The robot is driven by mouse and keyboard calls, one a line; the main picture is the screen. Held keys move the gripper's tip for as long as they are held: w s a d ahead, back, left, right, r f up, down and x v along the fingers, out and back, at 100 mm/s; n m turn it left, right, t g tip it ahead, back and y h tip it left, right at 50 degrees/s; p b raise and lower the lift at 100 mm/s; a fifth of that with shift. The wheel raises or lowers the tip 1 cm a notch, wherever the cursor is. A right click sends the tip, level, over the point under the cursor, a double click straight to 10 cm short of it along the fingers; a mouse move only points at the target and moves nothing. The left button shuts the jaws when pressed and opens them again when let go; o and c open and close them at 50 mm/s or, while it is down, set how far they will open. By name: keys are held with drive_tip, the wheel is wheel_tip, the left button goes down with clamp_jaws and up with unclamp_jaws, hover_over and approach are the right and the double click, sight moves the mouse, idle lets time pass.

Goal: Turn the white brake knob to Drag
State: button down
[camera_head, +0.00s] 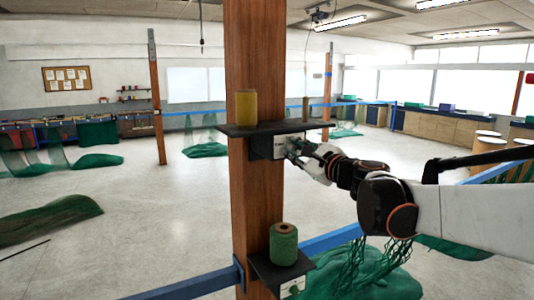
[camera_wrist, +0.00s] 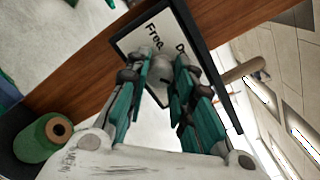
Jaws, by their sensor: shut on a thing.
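The white brake knob (camera_wrist: 160,72) sits on a white label plate (camera_wrist: 130,42) on the upper shelf's dark box. The plate reads "Free", with the start of a second word, "D", to its right; the rest is hidden behind my fingers. My gripper (camera_wrist: 162,64) is shut on the knob, with a teal-padded finger on each side. In the head view my gripper (camera_head: 300,147) reaches the plate (camera_head: 280,145) from the right and covers the knob. I cannot tell where the knob points.
The box hangs under a dark shelf (camera_head: 225,130) on a wooden post (camera_head: 256,60). A yellow spool (camera_head: 246,107) and a tan peg (camera_head: 305,108) stand on it. A green twine spool (camera_head: 283,243) sits on a lower shelf. Green netting (camera_head: 375,275) hangs below my arm.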

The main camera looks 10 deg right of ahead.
drive_tip(key=n+b, duration=0.1)
drive_tip(key=n, duration=0.4)
drive_tip(key=shift+b, duration=0.35)
drive_tip(key=n+b, duration=0.1)
drive_tip(key=n, duration=0.4)
drive_tip(key=shift+n, duration=0.3)
drive_tip(key=shift+r, duration=0.1)
drive_tip(key=c, duration=1.4)
unclamp_jaws()
drive_tip(key=shift+o, duration=0.2)
drive_tip(key=shift+w, duration=0.1)
